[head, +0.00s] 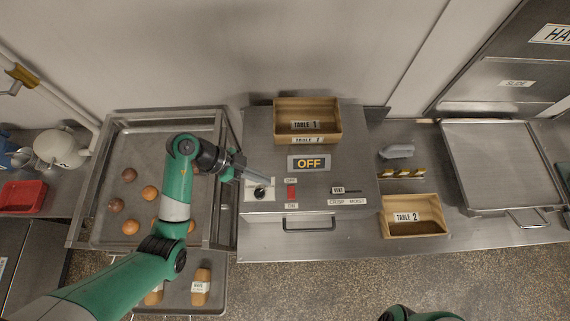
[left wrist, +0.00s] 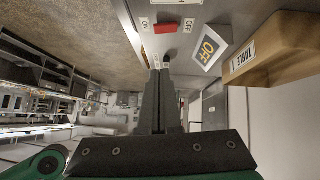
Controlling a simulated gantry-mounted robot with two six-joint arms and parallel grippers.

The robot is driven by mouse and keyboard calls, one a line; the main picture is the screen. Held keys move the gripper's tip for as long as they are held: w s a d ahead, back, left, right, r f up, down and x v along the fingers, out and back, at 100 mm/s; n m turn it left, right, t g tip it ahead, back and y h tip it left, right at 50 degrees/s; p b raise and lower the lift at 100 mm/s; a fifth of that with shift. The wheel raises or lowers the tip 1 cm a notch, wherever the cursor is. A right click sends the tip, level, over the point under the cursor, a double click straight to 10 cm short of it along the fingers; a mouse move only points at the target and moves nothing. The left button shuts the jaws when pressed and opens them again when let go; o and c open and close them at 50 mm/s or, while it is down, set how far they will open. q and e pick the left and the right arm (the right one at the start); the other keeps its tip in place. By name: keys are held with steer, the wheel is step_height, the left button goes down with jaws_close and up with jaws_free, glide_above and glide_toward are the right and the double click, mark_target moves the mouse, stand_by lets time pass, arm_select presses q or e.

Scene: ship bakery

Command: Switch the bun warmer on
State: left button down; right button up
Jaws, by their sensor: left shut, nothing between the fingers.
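The bun warmer (head: 350,178) is a steel box in the middle of the head view. Its display (head: 309,163) reads OFF, and shows in the left wrist view (left wrist: 209,48) too. A red switch (head: 291,191) sits below the display, between two small labels. In the left wrist view the red switch (left wrist: 167,27) lies between the ON and OFF labels, just beyond my fingertips. My left gripper (head: 266,180) is shut and empty, above the warmer's top beside the switch, over the dial plate (head: 251,195). I cannot tell whether it touches anything. My right gripper is out of view.
The TABLE 1 bin (head: 335,122) stands on the warmer's back. A vent slider (head: 350,191) and front handle (head: 309,227) are nearby. A tray with round buns (head: 100,150) lies left. The TABLE 2 bin (head: 415,229) and a steel tray (head: 490,165) are right.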

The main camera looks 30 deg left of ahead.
arm_select(q)
steer(key=b, duration=0.1)
glide_toward(295, 196)
steer(key=w+d, duration=0.2)
steer(key=d, duration=0.1)
steer(key=shift+r, duration=0.15)
steer(key=shift+s+d+f+b, duration=0.1)
steer(key=shift+d+f+b, duration=0.1)
steer(key=shift+f, duration=0.9)
steer(key=shift+d+f+b, duration=0.15)
steer(key=shift+f, duration=0.9)
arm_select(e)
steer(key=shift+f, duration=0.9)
